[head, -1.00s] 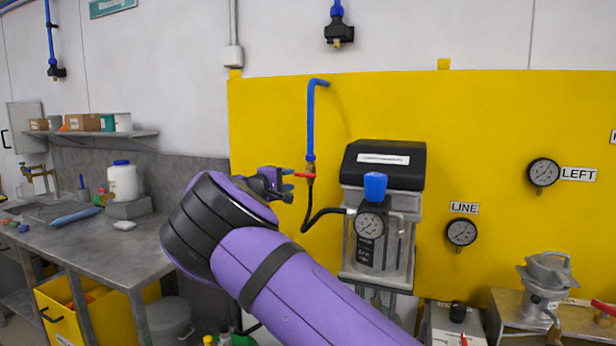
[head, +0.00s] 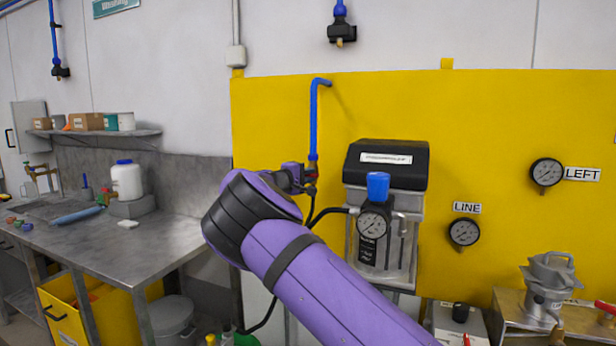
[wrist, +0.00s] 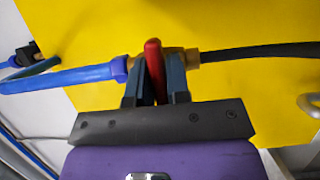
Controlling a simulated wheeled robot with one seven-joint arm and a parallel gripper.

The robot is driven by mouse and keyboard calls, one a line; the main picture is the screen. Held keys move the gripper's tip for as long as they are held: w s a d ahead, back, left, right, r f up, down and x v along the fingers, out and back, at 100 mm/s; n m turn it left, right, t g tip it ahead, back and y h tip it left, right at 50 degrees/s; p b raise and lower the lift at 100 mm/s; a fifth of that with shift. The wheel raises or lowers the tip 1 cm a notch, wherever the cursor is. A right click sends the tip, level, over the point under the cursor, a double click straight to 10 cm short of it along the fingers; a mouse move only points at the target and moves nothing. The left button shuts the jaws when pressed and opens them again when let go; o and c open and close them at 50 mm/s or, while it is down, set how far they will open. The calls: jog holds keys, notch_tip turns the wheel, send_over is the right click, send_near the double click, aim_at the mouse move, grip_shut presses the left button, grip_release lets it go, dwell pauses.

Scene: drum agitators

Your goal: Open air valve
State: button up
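The air valve sits at the bottom of a blue vertical pipe (head: 314,120) on the yellow panel. In the wrist view its brass body (wrist: 192,57) lies between the blue pipe (wrist: 70,78) and a black hose (wrist: 260,51). The red valve handle (wrist: 154,62) stands across the line of the pipe. My gripper (wrist: 155,75) has its two fingers close on either side of the handle, apparently shut on it. In the head view my gripper (head: 306,178) is at the valve, and my wrist hides most of the handle.
A filter unit with a blue knob (head: 378,186) and a gauge (head: 372,222) stands just right of the valve. The black hose (head: 328,212) runs to it. A steel bench (head: 150,240) is on the left. More gauges (head: 463,232) are to the right.

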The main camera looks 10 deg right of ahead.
grip_shut()
jog(key=shift+n, duration=0.3)
jog(key=n, duration=0.2)
jog(key=n+t+h, duration=0.1)
jog(key=n, duration=0.1)
jog(key=shift+f+n+t, duration=0.1)
jog(key=shift+n+t, duration=0.2)
jog(key=shift+n, duration=0.1)
jog(key=n+t, duration=0.1)
jog(key=n, duration=0.3)
jog(key=shift+t+h, duration=0.3)
jog(key=shift+t, duration=0.1)
jog(key=n+t, duration=0.1)
jog(key=n, duration=0.2)
jog(key=n+t+y, duration=0.1)
jog(key=n, duration=0.2)
jog(key=shift+t, duration=0.3)
jog(key=shift+r+n+t+y, duration=0.15)
jog(key=shift+n+t+y, duration=0.5)
jog(key=shift+n, duration=1.05)
jog(key=shift+r+n+t+y, duration=0.1)
jog(key=shift+n+t+y, duration=0.55)
jog(key=shift+n, duration=1.05)
